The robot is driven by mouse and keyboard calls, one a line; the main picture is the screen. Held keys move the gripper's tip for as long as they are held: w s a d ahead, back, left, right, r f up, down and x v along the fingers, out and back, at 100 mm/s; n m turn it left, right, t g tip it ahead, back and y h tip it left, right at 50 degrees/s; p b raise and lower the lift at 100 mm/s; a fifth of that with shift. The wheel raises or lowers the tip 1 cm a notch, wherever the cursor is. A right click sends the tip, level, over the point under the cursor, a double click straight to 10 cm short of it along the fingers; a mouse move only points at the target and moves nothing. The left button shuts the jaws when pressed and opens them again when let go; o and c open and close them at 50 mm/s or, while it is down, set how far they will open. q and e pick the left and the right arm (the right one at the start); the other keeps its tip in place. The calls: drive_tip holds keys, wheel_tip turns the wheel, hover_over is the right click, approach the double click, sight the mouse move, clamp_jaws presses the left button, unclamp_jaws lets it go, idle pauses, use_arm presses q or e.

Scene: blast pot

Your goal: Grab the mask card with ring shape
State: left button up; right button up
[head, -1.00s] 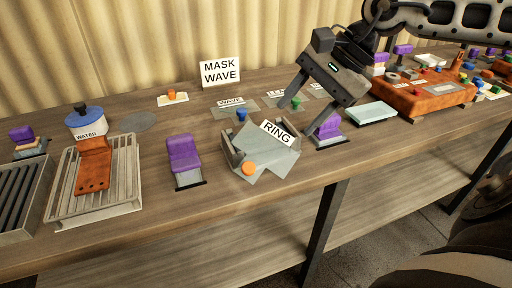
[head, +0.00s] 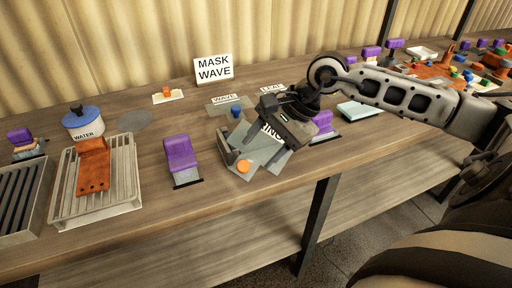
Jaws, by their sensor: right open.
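The ring mask card (head: 268,153) is a grey sheet with a white label. It lies on a small holder in the middle of the table, with an orange knob (head: 243,167) at its front corner. My right gripper (head: 264,160) is open and hangs over this card, pointing down. The gripper body hides part of the label, and I cannot tell whether the fingers touch the card. My left gripper is not in view.
Behind lie a wave card (head: 226,100) and a blue knob (head: 236,112). A purple-topped block (head: 181,153) stands left, another (head: 323,121) right. A "MASK WAVE" sign (head: 213,69) stands at the back. A rack (head: 123,190) and water pot (head: 84,121) are left.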

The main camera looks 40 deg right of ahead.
sight(247, 163)
drive_tip(key=shift+a+p+x, duration=0.2)
drive_tip(key=shift+p+x, duration=0.65)
drive_tip(key=shift+x, duration=1.8)
drive_tip(key=shift+w+r, duration=0.1)
drive_tip(key=shift+r, duration=0.05)
drive_tip(key=c, duration=1.1)
